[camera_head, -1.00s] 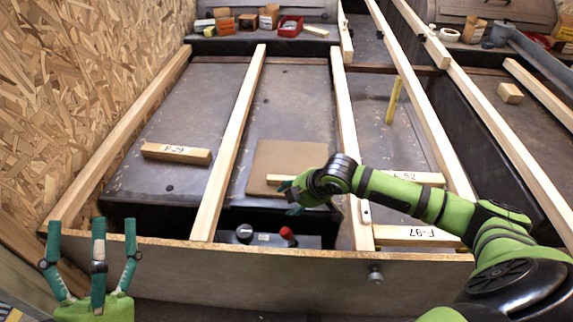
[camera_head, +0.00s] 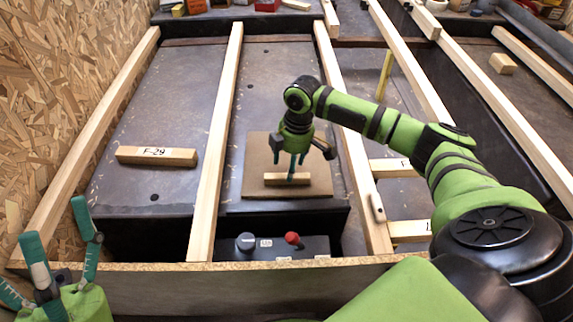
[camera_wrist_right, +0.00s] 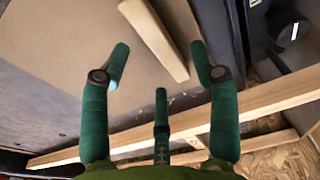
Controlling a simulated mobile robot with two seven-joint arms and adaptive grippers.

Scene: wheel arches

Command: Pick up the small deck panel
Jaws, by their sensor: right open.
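The small deck panel (camera_head: 258,160) is a flat brown square on the dark floor between two long timber rails, with a light wooden bar (camera_head: 272,179) across it like a handle. The panel (camera_wrist_right: 90,40) and its bar (camera_wrist_right: 152,38) also show in the right wrist view. My right gripper (camera_head: 290,166) points down over the panel, its green fingers open around the line of the bar; I cannot tell whether they touch it. The right gripper (camera_wrist_right: 160,65) shows spread and empty in the wrist view. My left gripper (camera_head: 45,248) is open and empty at the lower left.
Long timber rails (camera_head: 222,120) run on both sides of the panel. A wooden block marked F-29 (camera_head: 156,156) lies to the left. A box with a red knob (camera_head: 293,239) sits in front, behind a chipboard edge (camera_head: 200,268).

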